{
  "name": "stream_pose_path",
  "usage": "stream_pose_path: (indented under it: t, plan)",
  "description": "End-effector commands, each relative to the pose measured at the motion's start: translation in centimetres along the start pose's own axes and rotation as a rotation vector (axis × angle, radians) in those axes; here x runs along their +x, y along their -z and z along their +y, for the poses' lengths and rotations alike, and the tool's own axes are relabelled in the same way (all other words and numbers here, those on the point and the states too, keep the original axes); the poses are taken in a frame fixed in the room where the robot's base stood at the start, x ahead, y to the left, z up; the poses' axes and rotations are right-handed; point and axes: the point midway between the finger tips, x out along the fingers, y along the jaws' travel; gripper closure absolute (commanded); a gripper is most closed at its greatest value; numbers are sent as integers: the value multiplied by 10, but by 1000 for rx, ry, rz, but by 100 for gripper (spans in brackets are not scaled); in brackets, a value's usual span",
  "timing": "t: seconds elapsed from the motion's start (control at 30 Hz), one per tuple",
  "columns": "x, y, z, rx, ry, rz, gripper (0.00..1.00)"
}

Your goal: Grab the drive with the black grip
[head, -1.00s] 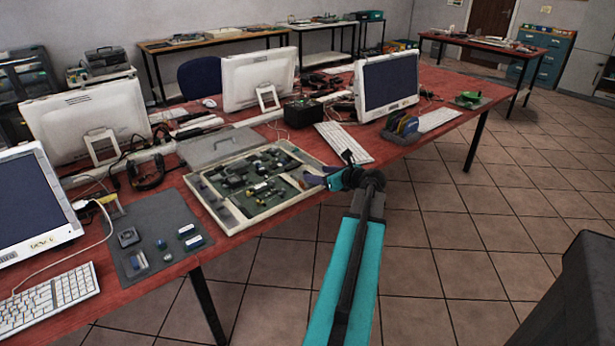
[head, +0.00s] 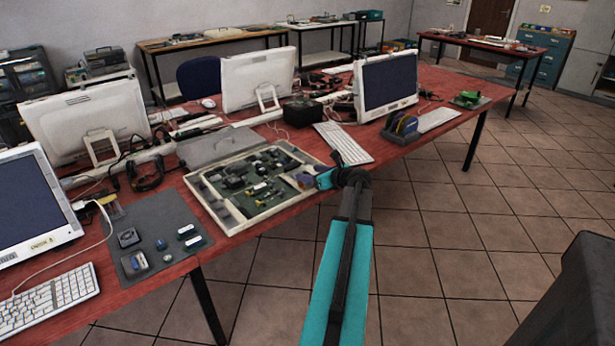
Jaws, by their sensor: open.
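Several small items lie on a dark grey mat (head: 170,205) at the left front of the red table. Two are small dark oblong pieces with pale labels, one behind (head: 186,231) and one in front (head: 194,243); they look like drives. I cannot tell from here which, if either, has a black grip. My gripper (head: 322,178) is open at the right edge of the shallow tray of parts, well to the right of the mat. Its fingertips are small and partly hidden by the wrist, and I see nothing held.
The shallow tray (head: 222,222) of circuit parts lies between my gripper and the mat. Monitors, a headset (head: 146,171), a keyboard (head: 343,143) and cables crowd the table behind. A white cable (head: 108,225) runs left of the mat. Tiled floor is clear in front.

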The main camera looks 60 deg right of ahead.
Motion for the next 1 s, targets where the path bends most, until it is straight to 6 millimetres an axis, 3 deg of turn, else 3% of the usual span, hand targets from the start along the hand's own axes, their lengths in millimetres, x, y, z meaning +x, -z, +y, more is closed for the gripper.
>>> stream_pose_path:
  t: [0.23,0.8,1.0]
  plan:
    - [21,-1,0,-1,-1,0,42]
    - [22,0,1,-1,-1,0,42]
    - [22,-1,1,-1,-1,0,76]
